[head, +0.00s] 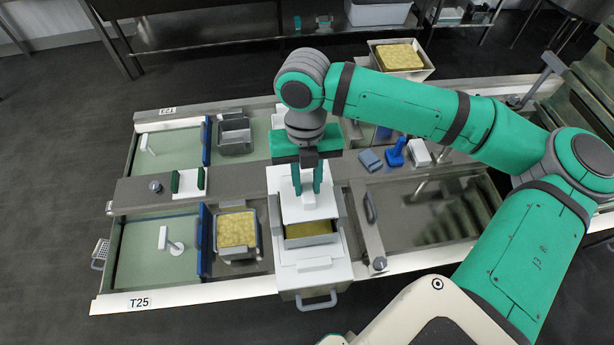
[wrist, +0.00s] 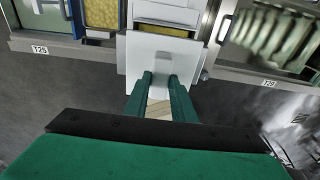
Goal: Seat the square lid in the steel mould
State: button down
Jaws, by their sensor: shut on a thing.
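The white square lid (head: 308,213) is held below my gripper (head: 307,190) in the head view. My gripper is shut on the raised part of the lid, and its green fingers also show in the wrist view (wrist: 161,77). The lid looks roughly level. The steel mould (head: 310,240) with yellow curd stands below it on the white board. In the head view a strip of curd and the near wall show in front of the lid. The lid looks above the mould and set towards its far side; the exact gap is hard to judge. The lid hides the mould's far part.
A second curd-filled mould (head: 237,230) stands left, an empty steel mould (head: 235,136) behind it. A small white block (head: 314,263) lies on the board in front. Blue and white items (head: 395,155) lie right, by a sink (head: 430,220).

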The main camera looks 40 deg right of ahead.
jog(key=shift+f, duration=3.85)
jog(key=shift+f, duration=1.35)
jog(key=c, duration=1.4)
grip_release()
jog(key=shift+r, duration=5)
jog(key=shift+d, duration=0.1)
